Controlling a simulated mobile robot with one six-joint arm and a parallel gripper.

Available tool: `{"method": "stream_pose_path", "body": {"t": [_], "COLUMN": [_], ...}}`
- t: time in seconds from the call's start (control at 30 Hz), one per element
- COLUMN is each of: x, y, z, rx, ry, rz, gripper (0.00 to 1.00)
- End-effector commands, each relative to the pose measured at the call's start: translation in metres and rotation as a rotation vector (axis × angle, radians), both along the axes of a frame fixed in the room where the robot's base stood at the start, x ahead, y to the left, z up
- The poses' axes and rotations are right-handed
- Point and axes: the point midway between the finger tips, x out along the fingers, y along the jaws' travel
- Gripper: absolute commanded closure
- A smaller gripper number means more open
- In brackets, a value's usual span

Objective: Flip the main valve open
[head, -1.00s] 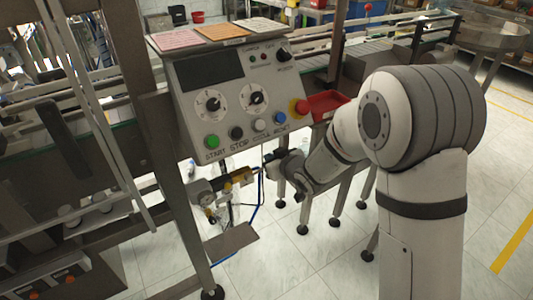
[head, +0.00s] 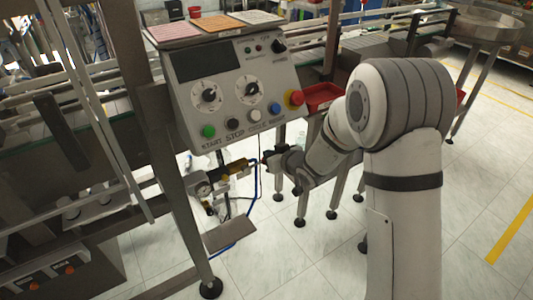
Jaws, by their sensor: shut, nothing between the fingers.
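The valve assembly is below the control panel, with a round gauge (head: 203,189) at its left and a yellow part (head: 237,167) reaching right. Which piece is the main valve's handle, and its position, are too small to tell. A blue hose (head: 252,190) hangs from its right end. My gripper (head: 266,158) is shut and empty, just right of the yellow part. I cannot tell whether it touches the valve assembly.
The control panel (head: 225,80) with knobs and buttons, including a red emergency button (head: 293,97), stands above my gripper. A red bin (head: 322,95) is to its right. A metal leg (head: 185,220) stands left of the gauge. Tiled floor is open at right.

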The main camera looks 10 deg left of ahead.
Motion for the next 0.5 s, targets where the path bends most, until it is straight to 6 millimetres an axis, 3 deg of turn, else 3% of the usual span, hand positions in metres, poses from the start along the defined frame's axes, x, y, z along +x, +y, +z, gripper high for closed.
{"method": "stream_pose_path", "body": {"t": [0.27,0.5], "x": [0.003,0.009], "y": [-0.004,-0.003], "z": [0.005,0.039], "rx": [-0.001,0.0], "ry": [0.0,0.0], "rz": [-0.009,-0.007], "gripper": [1.0,1.0]}}
